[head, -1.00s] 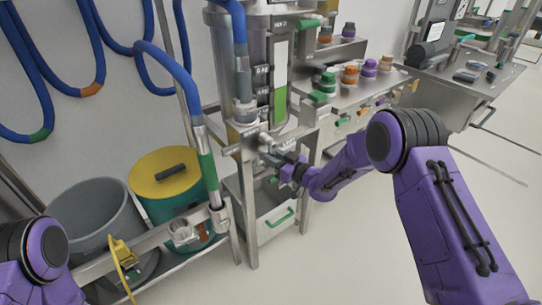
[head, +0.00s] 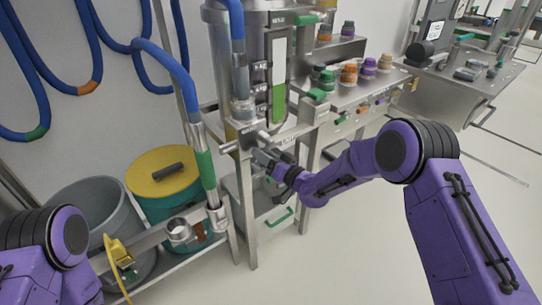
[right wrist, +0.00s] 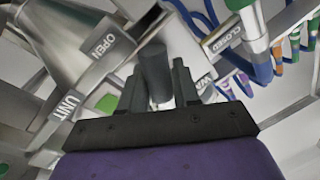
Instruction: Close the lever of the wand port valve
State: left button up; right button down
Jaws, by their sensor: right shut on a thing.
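The wand port valve (head: 247,138) sits on the steel frame below the tank, in the middle of the head view. In the right wrist view its lever (right wrist: 156,72) is a dark grey round handle between my two fingers, between an OPEN label (right wrist: 103,40) on the left and a CLOSED label (right wrist: 222,38) on the right. My right gripper (head: 265,157) is at the valve, shut on the lever; it also shows in the right wrist view (right wrist: 158,95). The gripper hides part of the valve in the head view. My left gripper is out of view.
A blue hose (head: 168,68) with a green cuff comes down left of the valve. A yellow-lidded bin (head: 160,172) and a grey bin (head: 85,205) stand at left. Shelves with coloured jars (head: 349,73) are at right. The floor at lower right is clear.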

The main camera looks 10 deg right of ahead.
jog(key=m, duration=0.2)
jog(key=a+r+m, duration=0.1)
jog(key=m, duration=0.1)
jog(key=m+t, duration=0.1)
jog(key=m, duration=0.1)
jog(key=shift+s+a+r+h, duration=0.25)
jog(key=shift+s+h, duration=0.05)
jog(key=shift+s, duration=0.05)
jog(key=m, duration=0.2)
jog(key=r+m, duration=0.1)
jog(key=m, duration=0.1)
jog(key=shift+s+a+r+t+h, duration=0.1)
jog(key=shift+a+t+h, duration=0.1)
jog(key=shift+t+h, duration=0.2)
jog(key=shift+a+r+m+t+h, duration=0.1)
jog(key=shift+r+m+t+h, duration=0.15)
jog(key=shift+m, duration=0.8)
jog(key=shift+r+m+t+h, duration=0.15)
jog(key=shift+r+m, duration=0.15)
jog(key=shift+m, duration=0.75)
jog(key=c, duration=0.9)
grip_release()
jog(key=shift+c, duration=0.2)
jog(key=shift+r, duration=0.1)
jog(key=shift+s, duration=0.1)
